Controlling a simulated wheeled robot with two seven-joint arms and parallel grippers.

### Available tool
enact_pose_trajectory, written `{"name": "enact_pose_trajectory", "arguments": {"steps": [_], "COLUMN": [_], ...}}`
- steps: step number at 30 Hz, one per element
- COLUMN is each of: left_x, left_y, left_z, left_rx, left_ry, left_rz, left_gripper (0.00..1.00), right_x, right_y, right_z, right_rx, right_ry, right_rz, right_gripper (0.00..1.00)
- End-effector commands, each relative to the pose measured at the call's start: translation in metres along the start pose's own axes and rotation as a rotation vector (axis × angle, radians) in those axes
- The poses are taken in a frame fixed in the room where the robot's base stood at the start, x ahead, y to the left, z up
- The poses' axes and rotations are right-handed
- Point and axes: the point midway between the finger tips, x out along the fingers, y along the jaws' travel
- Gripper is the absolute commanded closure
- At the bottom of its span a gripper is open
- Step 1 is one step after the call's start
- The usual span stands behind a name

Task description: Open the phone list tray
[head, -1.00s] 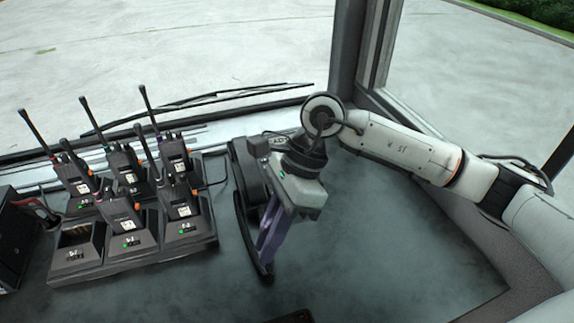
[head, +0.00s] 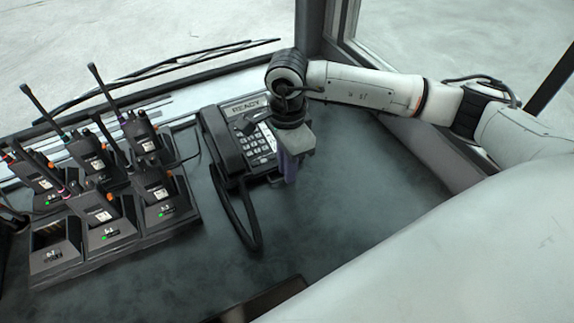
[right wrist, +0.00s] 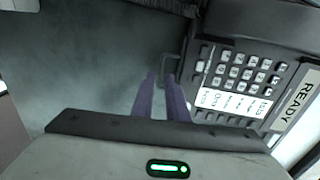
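The black desk phone (head: 240,150) stands on the dashboard, with its handset on the left, a keypad and a "READY" sign. In the right wrist view, the phone (right wrist: 245,70) is at the upper right with a white label strip. A thin dark loop handle (right wrist: 171,64) sticks out from its near edge; I take it for the phone list tray's pull. The tray itself is hidden under the phone. My right gripper (head: 288,180) points down beside the phone's near right edge. Its purple fingers (right wrist: 161,78) are slightly apart and empty, with tips close to the handle. My left gripper is not in view.
A charger rack (head: 110,245) with several radios stands left of the phone. The coiled handset cord (head: 240,225) loops on the dash in front of the phone. The dashboard (head: 360,180) right of the phone is clear up to the side window.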

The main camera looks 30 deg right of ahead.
Motion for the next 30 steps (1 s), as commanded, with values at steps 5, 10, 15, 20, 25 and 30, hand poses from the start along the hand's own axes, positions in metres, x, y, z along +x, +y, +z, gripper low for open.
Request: {"name": "enact_pose_trajectory", "arguments": {"steps": [5,10,15,20,25,30], "left_x": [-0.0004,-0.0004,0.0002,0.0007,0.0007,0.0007], "left_y": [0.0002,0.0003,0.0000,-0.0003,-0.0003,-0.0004], "left_z": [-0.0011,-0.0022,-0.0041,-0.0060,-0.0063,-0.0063], "left_rx": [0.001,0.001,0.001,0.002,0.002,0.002], "left_ry": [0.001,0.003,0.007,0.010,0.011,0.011], "left_rz": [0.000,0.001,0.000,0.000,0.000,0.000], "left_gripper": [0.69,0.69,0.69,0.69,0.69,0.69], "right_x": [0.0053,0.0051,0.0049,0.0047,0.0045,0.0043], "right_y": [0.0001,0.0001,0.0000,0.0000,-0.0001,-0.0003], "right_z": [0.0004,0.0004,0.0003,0.0003,0.0003,0.0002], "right_rx": [-0.001,-0.001,0.000,0.000,0.001,0.002], "right_ry": [-0.001,-0.001,-0.001,-0.001,-0.002,-0.002], "right_rz": [0.000,0.000,0.000,0.000,-0.001,-0.001], "right_gripper": [0.87,0.87,1.00,1.00,1.00,1.00]}}
